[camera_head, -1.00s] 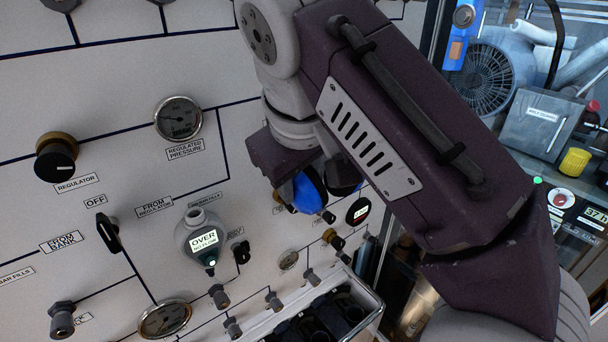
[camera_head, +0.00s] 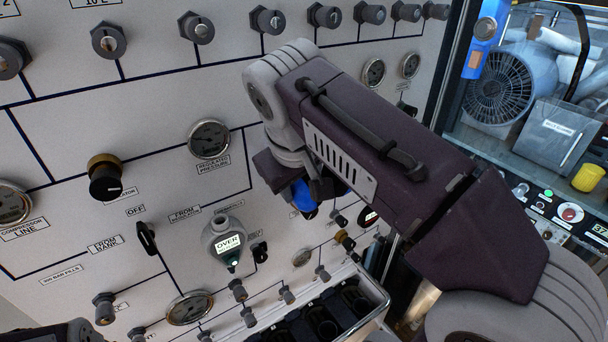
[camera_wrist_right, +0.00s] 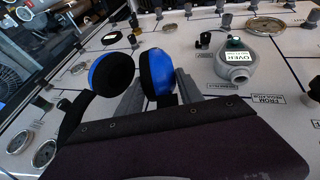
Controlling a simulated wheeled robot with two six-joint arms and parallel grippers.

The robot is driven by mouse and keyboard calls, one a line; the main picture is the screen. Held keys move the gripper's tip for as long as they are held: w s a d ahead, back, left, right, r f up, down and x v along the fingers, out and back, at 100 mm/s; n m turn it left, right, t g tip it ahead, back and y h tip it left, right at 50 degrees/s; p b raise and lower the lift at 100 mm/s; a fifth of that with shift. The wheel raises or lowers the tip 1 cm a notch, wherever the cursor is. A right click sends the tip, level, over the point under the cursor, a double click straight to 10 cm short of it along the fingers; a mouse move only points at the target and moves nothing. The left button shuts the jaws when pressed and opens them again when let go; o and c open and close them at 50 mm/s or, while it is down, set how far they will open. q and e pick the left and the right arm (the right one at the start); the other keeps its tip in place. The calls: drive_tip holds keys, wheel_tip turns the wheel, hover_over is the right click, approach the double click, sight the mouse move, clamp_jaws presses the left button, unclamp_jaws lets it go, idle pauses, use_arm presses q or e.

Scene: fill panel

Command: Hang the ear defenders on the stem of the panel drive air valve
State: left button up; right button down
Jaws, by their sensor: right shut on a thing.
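The ear defenders (camera_head: 303,197) have blue cups with black cushions. In the right wrist view both cups (camera_wrist_right: 157,78) show at the jaws, in front of the panel. My right gripper (camera_wrist_right: 153,98) is shut on the ear defenders; its grey fingers show beside the cups. In the head view my right gripper (camera_head: 318,188) is mostly hidden by its own wrist, and so is much of the ear defenders. I cannot tell which of the several panel fittings is the panel drive air valve, since the small labels are unreadable. My left gripper is not in view.
The pale panel (camera_head: 60,135) carries gauges, knobs and protruding fittings. A grey device reading OVER (camera_head: 227,243) stands out left of the ear defenders. A black-slotted rack (camera_head: 322,325) juts out below. Equipment with a fan (camera_head: 500,88) is at the right.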

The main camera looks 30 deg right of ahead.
drive_tip(key=shift+w+a, duration=0.1)
drive_tip(key=shift+w, duration=0.6)
drive_tip(key=shift+w+p, duration=0.5)
drive_tip(key=shift+w, duration=0.8)
drive_tip(key=shift+w+a+f, duration=0.1)
drive_tip(key=shift+w+f, duration=0.6)
drive_tip(key=shift+w, duration=0.1)
drive_tip(key=c, duration=0.7)
unclamp_jaws()
drive_tip(key=shift+s, duration=0.1)
